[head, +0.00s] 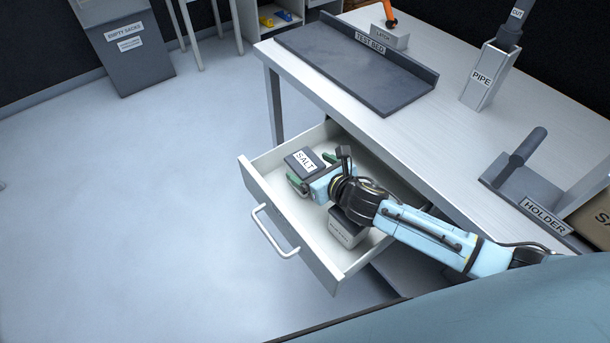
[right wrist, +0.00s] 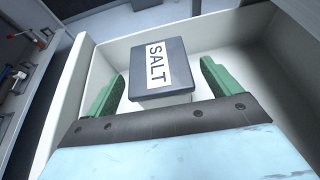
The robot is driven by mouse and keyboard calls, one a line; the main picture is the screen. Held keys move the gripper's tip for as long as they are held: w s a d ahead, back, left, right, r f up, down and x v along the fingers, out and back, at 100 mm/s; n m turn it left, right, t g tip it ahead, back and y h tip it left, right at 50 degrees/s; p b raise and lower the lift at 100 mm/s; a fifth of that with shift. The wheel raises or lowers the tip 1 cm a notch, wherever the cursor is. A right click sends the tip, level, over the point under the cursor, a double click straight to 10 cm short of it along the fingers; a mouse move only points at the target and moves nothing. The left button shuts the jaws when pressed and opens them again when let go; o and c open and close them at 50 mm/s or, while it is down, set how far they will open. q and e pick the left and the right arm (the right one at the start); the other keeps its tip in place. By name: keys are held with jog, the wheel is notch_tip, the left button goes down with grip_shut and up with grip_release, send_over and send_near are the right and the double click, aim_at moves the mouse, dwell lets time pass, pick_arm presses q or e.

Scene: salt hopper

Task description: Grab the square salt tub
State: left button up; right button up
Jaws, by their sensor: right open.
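The square salt tub (head: 299,162) has a dark lid with a white SALT label and stands in the open drawer (head: 252,183). In the right wrist view the tub (right wrist: 178,83) lies between the two green fingers. My right gripper (head: 312,170) is inside the drawer at the tub. In the right wrist view my right gripper (right wrist: 160,85) is open, with a finger on each side of the tub and gaps visible. The lower part of the tub is mostly hidden. My left gripper is not in view.
A grey labelled box (head: 346,230) sits in the drawer under my right wrist. The drawer's handle (head: 270,232) faces the open floor. On the table above are the test bed (head: 355,75), the pipe (head: 487,80) and the holder (head: 520,175).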

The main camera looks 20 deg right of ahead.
aim_at(305, 164)
jog(key=x, duration=0.2)
jog(key=shift+w+a+f+b, duration=0.15)
jog(key=shift+w+f+b, duration=0.1)
jog(key=shift+b, duration=0.05)
jog(key=shift+w+f, duration=0.1)
jog(key=shift+w, duration=0.15)
jog(key=c, duration=1.2)
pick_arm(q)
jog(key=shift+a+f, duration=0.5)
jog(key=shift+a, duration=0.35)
pick_arm(e)
jog(key=shift+c, duration=0.3)
